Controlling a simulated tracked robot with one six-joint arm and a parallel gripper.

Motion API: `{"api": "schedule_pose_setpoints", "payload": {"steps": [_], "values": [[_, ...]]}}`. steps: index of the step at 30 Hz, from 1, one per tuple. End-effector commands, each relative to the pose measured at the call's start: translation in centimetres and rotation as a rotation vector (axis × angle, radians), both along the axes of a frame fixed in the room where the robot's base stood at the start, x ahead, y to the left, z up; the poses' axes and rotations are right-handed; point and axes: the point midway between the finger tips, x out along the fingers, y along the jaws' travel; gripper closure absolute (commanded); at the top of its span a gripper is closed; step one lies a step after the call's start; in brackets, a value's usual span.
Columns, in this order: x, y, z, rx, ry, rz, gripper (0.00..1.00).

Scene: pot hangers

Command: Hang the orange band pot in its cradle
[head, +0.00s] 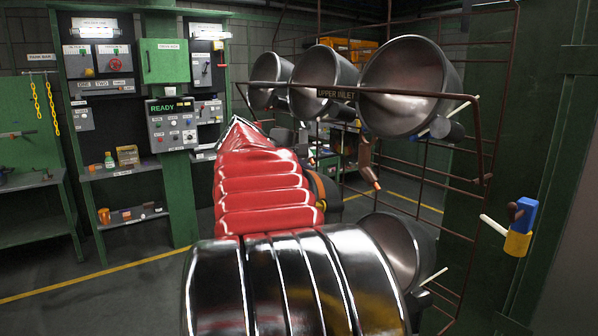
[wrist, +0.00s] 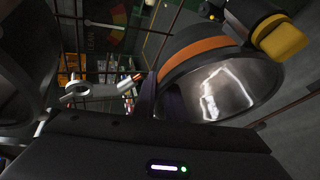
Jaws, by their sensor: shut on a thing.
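The orange band pot (wrist: 198,48) fills the upper right of the wrist view, tilted, with its shiny inside facing the camera. My gripper (wrist: 147,97) is shut on the pot's near rim; the exact contact is dark. In the head view, a dark rounded shape with an orange edge (head: 321,188) shows just right of my red-sleeved arm and looks like this pot, mostly hidden. My gripper is hidden behind the arm there. I cannot tell which holder is the pot's cradle. A grey ringed fitting (wrist: 88,92) stands left of the pot in the wrist view.
Several steel pots (head: 405,85) hang on a brown rack with an "UPPER INLET" label (head: 336,93). Another pot (head: 392,250) sits lower, right of my arm. A blue and yellow handle block (head: 521,228) projects at the right. Control panels and shelves (head: 125,170) stand at left.

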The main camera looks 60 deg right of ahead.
Motion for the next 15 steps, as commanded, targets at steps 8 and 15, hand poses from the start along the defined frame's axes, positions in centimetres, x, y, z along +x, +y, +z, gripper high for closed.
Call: {"api": "schedule_pose_setpoints", "payload": {"steps": [8,15], "values": [[-0.8,-1.6,-0.5,-0.002,0.001,-0.001,1.0],[-1.4,-2.8,-1.2,-0.002,0.001,-0.001,1.0]]}}
